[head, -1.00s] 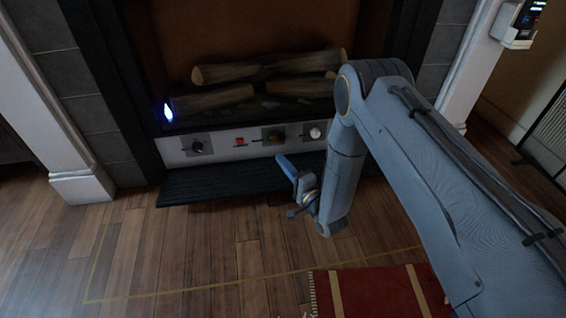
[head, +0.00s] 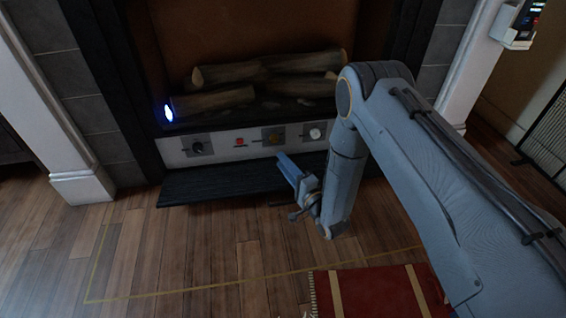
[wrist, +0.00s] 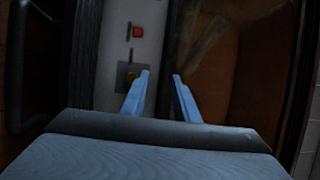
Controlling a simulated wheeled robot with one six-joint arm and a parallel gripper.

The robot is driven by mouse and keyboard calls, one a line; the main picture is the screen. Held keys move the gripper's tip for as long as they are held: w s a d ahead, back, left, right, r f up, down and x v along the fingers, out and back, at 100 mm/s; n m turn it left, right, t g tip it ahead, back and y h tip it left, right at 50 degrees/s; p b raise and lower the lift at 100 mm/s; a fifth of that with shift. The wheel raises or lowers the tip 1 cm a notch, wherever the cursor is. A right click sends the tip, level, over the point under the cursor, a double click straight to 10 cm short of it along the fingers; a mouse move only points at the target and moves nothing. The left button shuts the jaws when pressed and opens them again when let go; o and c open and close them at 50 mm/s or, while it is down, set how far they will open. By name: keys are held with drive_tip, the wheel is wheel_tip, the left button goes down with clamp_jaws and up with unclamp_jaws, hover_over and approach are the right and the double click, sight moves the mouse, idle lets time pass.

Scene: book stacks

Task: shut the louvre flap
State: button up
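The louvre flap (head: 225,182) is a dark ribbed panel along the bottom of the fireplace in the head view. It sticks out from below the pale control panel (head: 222,146), lowered and open, above the floor. My gripper (head: 281,158) is over the flap's right part, close in front of the control panel; my arm hides the flap's right end. In the wrist view my gripper (wrist: 161,75) has its two blue fingers apart with nothing between them. A dark area left of the panel there may be the flap, but it is too dim to be sure.
The control panel carries a dark knob (head: 197,148), a red switch (head: 240,142) and a pale knob (head: 315,134). Logs (head: 265,75) and a small blue flame (head: 168,112) are above. A red rug (head: 375,294) lies in front; the wooden floor at left is clear.

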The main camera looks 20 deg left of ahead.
drive_tip(key=p+v, duration=0.2)
drive_tip(key=v, duration=0.5)
drive_tip(key=shift+p, duration=0.4)
drive_tip(key=n+g+b, duration=0.1)
drive_tip(key=g+b, duration=0.2)
drive_tip(key=g, duration=0.5)
approach(285, 204)
drive_tip(key=a, duration=0.1)
drive_tip(key=w+a, duration=0.1)
drive_tip(key=a, duration=0.1)
drive_tip(key=shift+a+r+h, duration=0.1)
drive_tip(key=shift+a+h, duration=0.1)
drive_tip(key=shift+h, duration=0.2)
drive_tip(key=shift+s+f, duration=0.1)
drive_tip(key=shift+f, duration=0.15)
drive_tip(key=shift+a+f+n, duration=0.15)
drive_tip(key=shift+a+n, duration=0.1)
drive_tip(key=shift+n, duration=0.05)
drive_tip(key=b+x, duration=0.3)
drive_tip(key=x, duration=0.4)
